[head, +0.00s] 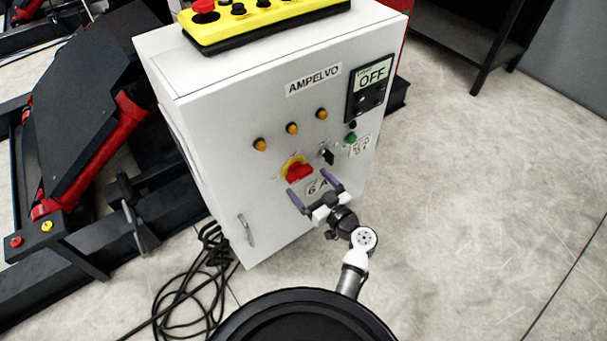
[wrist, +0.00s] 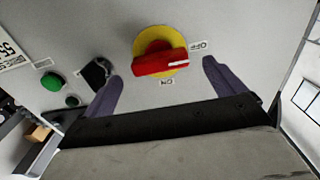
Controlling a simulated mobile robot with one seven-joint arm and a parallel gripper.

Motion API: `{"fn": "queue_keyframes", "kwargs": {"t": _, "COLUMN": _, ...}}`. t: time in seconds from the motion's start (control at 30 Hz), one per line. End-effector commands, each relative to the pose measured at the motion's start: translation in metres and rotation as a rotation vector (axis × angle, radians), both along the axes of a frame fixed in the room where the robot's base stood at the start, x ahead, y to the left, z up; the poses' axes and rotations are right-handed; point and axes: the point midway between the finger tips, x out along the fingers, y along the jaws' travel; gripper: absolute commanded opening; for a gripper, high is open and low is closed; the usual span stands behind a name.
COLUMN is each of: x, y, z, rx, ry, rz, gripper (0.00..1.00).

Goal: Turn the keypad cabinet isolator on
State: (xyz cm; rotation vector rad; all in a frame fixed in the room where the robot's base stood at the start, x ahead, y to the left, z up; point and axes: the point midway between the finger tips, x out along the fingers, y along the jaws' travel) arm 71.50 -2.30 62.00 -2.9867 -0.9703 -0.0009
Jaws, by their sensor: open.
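The white cabinet (head: 215,130) labelled AMPELVO stands in front of me. Its isolator (head: 298,170) is a red handle on a yellow disc, low on the front face. In the wrist view the isolator's red handle (wrist: 160,63) lies nearly level, its white mark pointing right, towards the OFF label (wrist: 198,46). The ON label (wrist: 167,82) sits beside the disc, nearer my gripper. A keypad unit (head: 371,88) with a display reading OFF is at the upper right. My gripper (head: 315,189) is open and empty before the isolator; its purple fingers (wrist: 161,80) are spread wider than the handle.
A black selector switch (head: 327,156) and a green button (head: 350,138) sit right of the isolator. Amber lamps (head: 292,128) are above. A yellow control box (head: 262,18) lies on top of the cabinet. Cables (head: 190,290) lie on the floor at lower left. The floor at right is clear.

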Motion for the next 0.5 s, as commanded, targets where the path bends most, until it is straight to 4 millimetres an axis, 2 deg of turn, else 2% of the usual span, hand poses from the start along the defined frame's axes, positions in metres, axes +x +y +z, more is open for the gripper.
{"fn": "queue_keyframes", "kwargs": {"t": 0.2, "x": 0.023, "y": 0.017, "z": 0.001, "rx": -0.001, "ry": -0.001, "rz": 0.001, "gripper": 0.95}}
{"fn": "queue_keyframes", "kwargs": {"t": 0.5, "x": 0.029, "y": 0.021, "z": -0.001, "rx": -0.001, "ry": 0.001, "rz": 0.000, "gripper": 0.95}}
